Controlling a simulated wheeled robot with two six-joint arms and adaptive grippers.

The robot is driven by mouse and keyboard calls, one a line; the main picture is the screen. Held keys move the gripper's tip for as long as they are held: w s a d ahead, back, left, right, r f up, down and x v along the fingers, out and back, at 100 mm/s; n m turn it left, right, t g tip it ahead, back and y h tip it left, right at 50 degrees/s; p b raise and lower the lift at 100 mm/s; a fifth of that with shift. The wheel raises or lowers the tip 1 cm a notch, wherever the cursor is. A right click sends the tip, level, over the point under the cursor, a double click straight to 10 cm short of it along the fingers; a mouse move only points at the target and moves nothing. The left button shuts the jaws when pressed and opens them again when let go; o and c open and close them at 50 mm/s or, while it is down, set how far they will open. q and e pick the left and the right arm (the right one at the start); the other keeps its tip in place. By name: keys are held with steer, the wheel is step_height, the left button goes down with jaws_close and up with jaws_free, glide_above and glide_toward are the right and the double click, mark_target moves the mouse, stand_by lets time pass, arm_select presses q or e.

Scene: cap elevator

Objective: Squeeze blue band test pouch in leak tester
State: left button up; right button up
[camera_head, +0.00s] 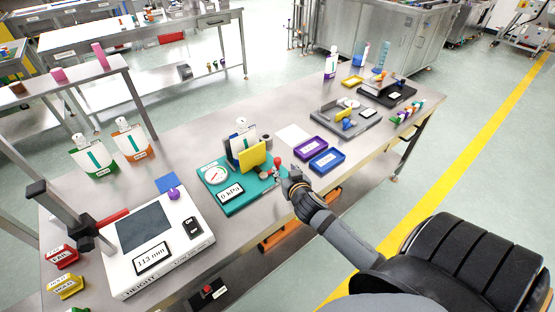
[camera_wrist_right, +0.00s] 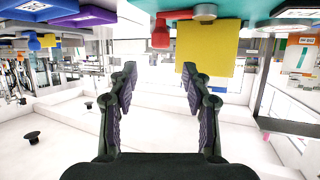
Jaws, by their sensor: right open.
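The leak tester has a teal base (camera_head: 238,204), a round gauge (camera_head: 215,175), a display reading 0 kPa (camera_head: 231,191) and an upright yellow plate (camera_head: 253,158). A white pouch (camera_head: 242,135) with a teal stripe stands upright behind the yellow plate; its lower part is hidden. Some blue shows beside it. A red knob (camera_head: 278,162) is at the tester's right side. My right gripper (camera_head: 286,177) is open and empty beside the knob. In the right wrist view, its fingers (camera_wrist_right: 160,72) are apart, with the knob (camera_wrist_right: 160,38) and yellow plate (camera_wrist_right: 204,46) beyond them.
A green-band pouch (camera_head: 93,163) and an orange-band pouch (camera_head: 131,142) stand at the left. A height gauge (camera_head: 155,255) is at the front left. Purple (camera_head: 310,146) and blue (camera_head: 327,161) trays lie right of the tester, close to my right gripper.

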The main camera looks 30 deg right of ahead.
mark_target(278, 161)
steer(key=x, duration=1)
steer(key=shift+w+f+p, duration=0.1)
steer(key=shift+f+p, duration=0.05)
steer(key=shift+p, duration=0.25)
jaws_close()
